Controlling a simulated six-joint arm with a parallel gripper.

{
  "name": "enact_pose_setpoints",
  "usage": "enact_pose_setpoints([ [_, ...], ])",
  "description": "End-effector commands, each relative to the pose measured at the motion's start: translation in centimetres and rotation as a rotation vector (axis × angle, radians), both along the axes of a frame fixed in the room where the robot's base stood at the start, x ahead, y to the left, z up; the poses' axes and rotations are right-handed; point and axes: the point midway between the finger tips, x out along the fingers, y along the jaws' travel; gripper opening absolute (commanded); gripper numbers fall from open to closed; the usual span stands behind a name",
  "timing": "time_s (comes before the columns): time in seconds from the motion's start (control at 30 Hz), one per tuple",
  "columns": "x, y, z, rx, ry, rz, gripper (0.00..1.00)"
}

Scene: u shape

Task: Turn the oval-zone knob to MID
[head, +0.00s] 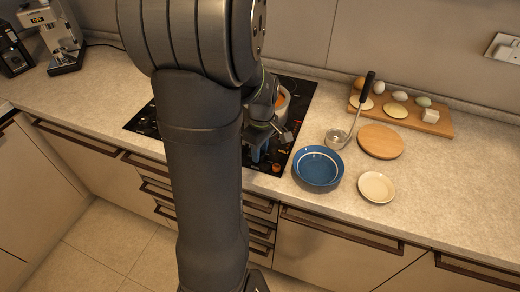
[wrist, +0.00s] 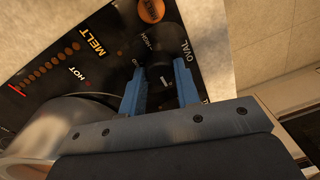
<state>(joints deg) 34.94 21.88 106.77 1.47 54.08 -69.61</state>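In the wrist view, a black knob (wrist: 160,68) on the dark cooktop panel stands beside the printed word OVAL, with HIGH printed at its other side. My gripper's blue fingers (wrist: 159,80) are on either side of this knob, low and close to it. I cannot tell whether both fingers touch it. Which mark the knob points at is hidden or too dark to read. In the head view, my gripper (head: 258,152) is down at the front right part of the cooktop (head: 292,100), and the knob is not clearly seen there.
An orange round knob (wrist: 151,10) is near the MELT label. A metal pot (wrist: 45,130) is close to my gripper's left. Right of the cooktop are a blue bowl (head: 318,167), a ladle (head: 353,112), a wooden disc (head: 381,141) and a food board (head: 440,128).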

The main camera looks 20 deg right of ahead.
Motion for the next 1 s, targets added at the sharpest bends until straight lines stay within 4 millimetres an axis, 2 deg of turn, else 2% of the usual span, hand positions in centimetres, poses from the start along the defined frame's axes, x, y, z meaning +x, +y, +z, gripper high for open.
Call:
enact_pose_setpoints([
  [0.03, 0.00, 0.00, 0.02, 0.000, 0.000, 0.000, 0.12],
  [0.07, 0.00, 0.00, 0.02, 0.000, 0.000, 0.000, 0.07],
  [0.47, -0.02, -0.02, 0.02, -0.001, 0.001, -0.068, 0.07],
  [0.67, -0.07, -0.04, 0.00, -0.001, 0.002, -0.200, 0.07],
  [1.0, -0.15, -0.05, -0.02, 0.000, 0.004, -0.518, 0.07],
])
